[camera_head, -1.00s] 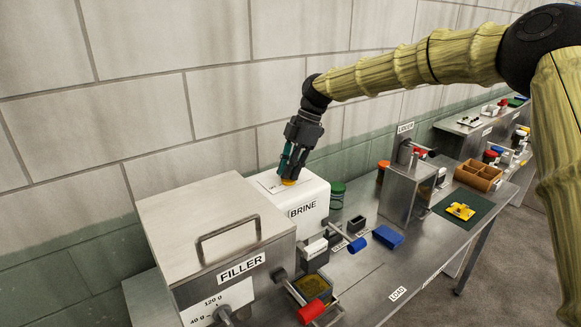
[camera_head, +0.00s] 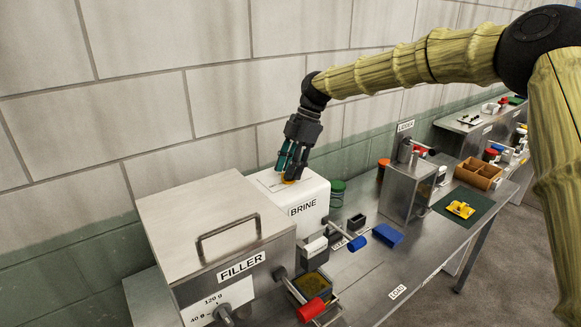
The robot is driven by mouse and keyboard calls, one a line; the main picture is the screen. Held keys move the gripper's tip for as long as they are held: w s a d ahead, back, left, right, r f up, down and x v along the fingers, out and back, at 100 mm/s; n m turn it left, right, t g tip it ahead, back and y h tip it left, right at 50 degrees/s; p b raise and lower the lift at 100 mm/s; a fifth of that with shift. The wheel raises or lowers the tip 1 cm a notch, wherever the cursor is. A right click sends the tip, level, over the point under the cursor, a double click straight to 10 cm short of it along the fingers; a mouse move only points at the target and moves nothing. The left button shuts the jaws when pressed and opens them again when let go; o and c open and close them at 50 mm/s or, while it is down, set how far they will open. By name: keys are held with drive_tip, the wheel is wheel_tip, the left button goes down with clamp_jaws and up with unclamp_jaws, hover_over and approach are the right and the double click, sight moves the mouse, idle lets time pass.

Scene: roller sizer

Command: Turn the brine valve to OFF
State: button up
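The brine box (camera_head: 310,211) is a white unit labelled BRINE, standing right of the filler. An orange-yellow valve knob (camera_head: 289,181) sits on its top, mostly covered by my gripper. My gripper (camera_head: 287,173) points down at the knob with its teal fingers on either side of it. Whether the fingers press on the knob cannot be made out. Markings on the plate on top of the box are too small and partly hidden to read, so the valve's setting cannot be told.
The steel FILLER (camera_head: 220,235) stands close on the left, with a handle on its lid. A green-lidded jar (camera_head: 338,190) is right behind the brine box. A blue block (camera_head: 389,235) and a steel lidder (camera_head: 408,190) stand on the bench to the right. The wall is close behind.

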drive_tip(key=v, duration=1.2)
drive_tip(key=shift+d, duration=0.1)
